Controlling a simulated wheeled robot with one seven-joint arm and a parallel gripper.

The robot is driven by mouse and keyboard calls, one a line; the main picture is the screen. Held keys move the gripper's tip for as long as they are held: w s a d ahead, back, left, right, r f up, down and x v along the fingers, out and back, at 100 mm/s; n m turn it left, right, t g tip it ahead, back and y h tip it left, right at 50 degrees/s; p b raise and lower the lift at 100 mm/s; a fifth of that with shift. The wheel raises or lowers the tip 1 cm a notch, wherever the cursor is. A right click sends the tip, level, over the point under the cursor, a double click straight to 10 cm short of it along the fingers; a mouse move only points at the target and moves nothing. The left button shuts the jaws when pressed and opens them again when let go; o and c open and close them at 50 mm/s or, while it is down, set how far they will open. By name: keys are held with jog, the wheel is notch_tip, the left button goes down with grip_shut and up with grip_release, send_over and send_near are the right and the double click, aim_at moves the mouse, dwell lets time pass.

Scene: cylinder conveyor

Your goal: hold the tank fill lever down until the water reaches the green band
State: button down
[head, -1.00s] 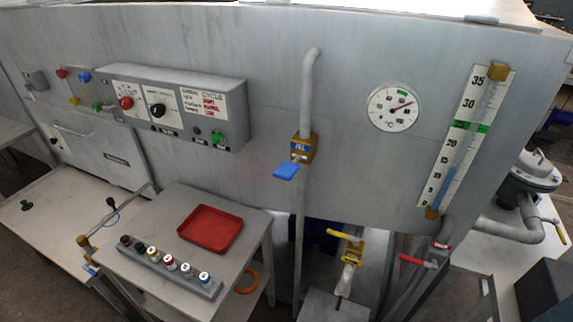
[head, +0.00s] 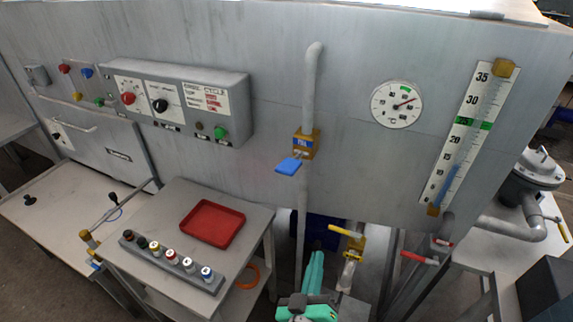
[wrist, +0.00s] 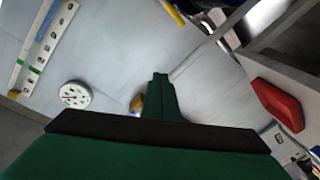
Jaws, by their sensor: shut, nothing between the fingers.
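The fill lever (head: 289,166) is a blue paddle under a brass valve block (head: 306,146) on the tank wall. It sticks out toward the lower left. The level gauge (head: 484,112) is a tilted white scale with a green band (head: 472,124); its blue water column (head: 450,180) ends clearly below the band. My gripper (head: 316,258) is shut and empty, below and slightly right of the lever, apart from it. In the wrist view my gripper (wrist: 160,76) points at the wall and partly hides a yellow and blue part (wrist: 137,103), likely the valve.
A table with a red tray (head: 212,224) and a row of coloured knobs (head: 172,262) stands at the left. A yellow-handled valve (head: 348,238) and a red-handled valve (head: 420,257) are right of my gripper. A pipe (head: 309,90) runs down to the brass block.

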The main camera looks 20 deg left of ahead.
jog(key=w+a+r+m+h, duration=0.2)
jog(key=w+r+h, duration=0.15)
jog(key=r, duration=0.65)
jog(key=w+a+r+m+h, duration=0.25)
jog(key=w+r, duration=0.25)
jog(key=r, duration=0.6)
jog(key=s+a+r+m+g+y, duration=0.4)
jog(key=s+a+r+g, duration=0.1)
jog(key=r, duration=0.4)
jog(key=shift+s+a+r, duration=0.25)
jog(key=shift+s+a, duration=0.5)
jog(key=shift+a, duration=0.2)
jog(key=shift+m, duration=0.25)
send_over(286, 169)
jog(key=w, duration=0.1)
notch_tip(286, 169, down, 5)
jog(key=shift+w+d+r, duration=0.1)
jog(key=shift+d+r, duration=0.05)
jog(key=shift+s+f, duration=0.25)
jog(key=shift+f, duration=0.3)
jog(key=shift+s+f, duration=0.2)
jog(key=shift+f, duration=0.35)
jog(key=shift+s+f, duration=0.15)
jog(key=shift+f, duration=0.55)
